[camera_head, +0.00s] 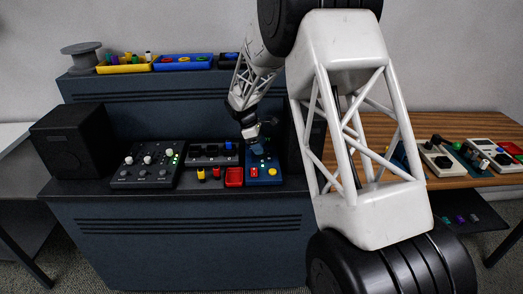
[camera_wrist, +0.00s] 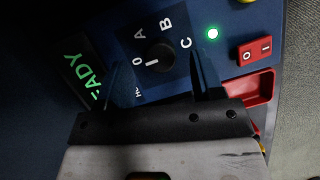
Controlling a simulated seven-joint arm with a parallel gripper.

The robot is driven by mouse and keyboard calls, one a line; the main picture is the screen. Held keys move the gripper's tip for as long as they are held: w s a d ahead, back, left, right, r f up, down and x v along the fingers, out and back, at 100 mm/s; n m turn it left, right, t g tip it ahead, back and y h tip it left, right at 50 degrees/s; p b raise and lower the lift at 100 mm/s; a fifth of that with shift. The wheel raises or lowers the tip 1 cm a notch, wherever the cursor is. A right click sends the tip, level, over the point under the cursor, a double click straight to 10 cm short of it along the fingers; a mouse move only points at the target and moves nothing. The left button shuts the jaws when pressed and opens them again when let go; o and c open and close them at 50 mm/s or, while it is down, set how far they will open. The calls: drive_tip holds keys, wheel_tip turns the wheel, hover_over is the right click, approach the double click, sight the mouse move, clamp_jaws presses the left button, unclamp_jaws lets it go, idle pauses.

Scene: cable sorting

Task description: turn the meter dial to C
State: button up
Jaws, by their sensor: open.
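The blue meter (camera_head: 264,177) stands on the dark bench under my gripper (camera_head: 255,143). In the wrist view its panel (camera_wrist: 190,18) carries a black round dial (camera_wrist: 160,57) ringed by the marks 0, A, B and C. A white line on the dial points toward the 0. The C (camera_wrist: 186,43) lies near my right finger's tip. My gripper (camera_wrist: 160,67) is open, with one finger on each side of the dial. I cannot tell whether the fingers touch it. A green READY display (camera_wrist: 84,80) is partly cut off by shadow and the finger.
A lit green lamp (camera_wrist: 212,33) and a red rocker switch (camera_wrist: 254,50) sit close beyond the right finger. A red tray (camera_head: 234,177) stands left of the meter. Control boxes (camera_head: 148,165) and a black speaker (camera_head: 72,141) stand farther left. A wooden table (camera_head: 450,124) is at right.

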drive_tip(key=shift+x, duration=1.15)
drive_tip(key=c, duration=0.9)
